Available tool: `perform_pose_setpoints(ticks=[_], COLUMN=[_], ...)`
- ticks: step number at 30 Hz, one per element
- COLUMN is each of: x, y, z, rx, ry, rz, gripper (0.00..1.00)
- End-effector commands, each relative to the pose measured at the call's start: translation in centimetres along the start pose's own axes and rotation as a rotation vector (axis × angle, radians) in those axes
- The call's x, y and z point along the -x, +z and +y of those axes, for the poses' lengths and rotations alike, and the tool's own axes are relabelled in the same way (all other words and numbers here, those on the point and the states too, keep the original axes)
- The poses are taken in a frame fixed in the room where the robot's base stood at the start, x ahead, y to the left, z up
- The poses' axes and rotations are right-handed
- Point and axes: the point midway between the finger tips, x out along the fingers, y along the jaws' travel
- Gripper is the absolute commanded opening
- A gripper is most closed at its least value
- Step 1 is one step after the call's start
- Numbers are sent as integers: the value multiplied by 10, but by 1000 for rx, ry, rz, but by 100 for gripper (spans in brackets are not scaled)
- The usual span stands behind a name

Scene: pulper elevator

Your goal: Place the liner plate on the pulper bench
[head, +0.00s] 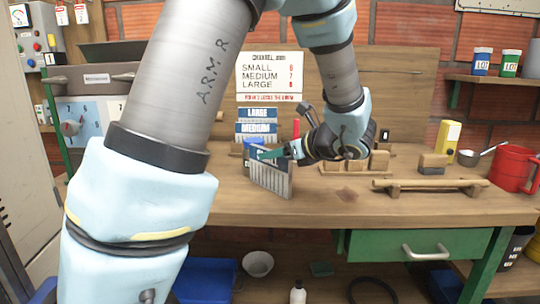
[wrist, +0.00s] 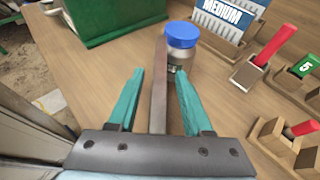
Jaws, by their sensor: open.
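A slotted metal liner plate (head: 271,178) stands upright on the wooden pulper bench (head: 330,205), left of the middle in the head view. Its dark label band is partly covered by my gripper. In the wrist view the plate (wrist: 158,95) shows edge-on as a grey strip between the two teal fingers. My gripper (head: 274,153) is at the plate's upper part with its fingers open, one on each side. The wrist view shows gaps between plate and both fingers of the gripper (wrist: 160,85). Plates labelled LARGE (head: 257,114) and MEDIUM (head: 256,129) stand behind.
A blue-lidded jar (wrist: 181,45) stands close beyond the plate. Wooden blocks with red handles (wrist: 262,62) stand to the right. A wooden rail (head: 430,184), a yellow box (head: 448,136) and a red jug (head: 514,168) occupy the bench's right. The front middle is clear.

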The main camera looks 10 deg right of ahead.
Motion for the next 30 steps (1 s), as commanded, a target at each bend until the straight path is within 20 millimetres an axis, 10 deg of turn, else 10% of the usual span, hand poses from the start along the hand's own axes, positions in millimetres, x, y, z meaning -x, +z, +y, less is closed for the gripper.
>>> perform_pose_setpoints(ticks=[13,30], x=[86,100], y=[0,0], z=[0,0], rx=[1,0], ry=[-3,0], rz=[0,0], gripper=[50,50])
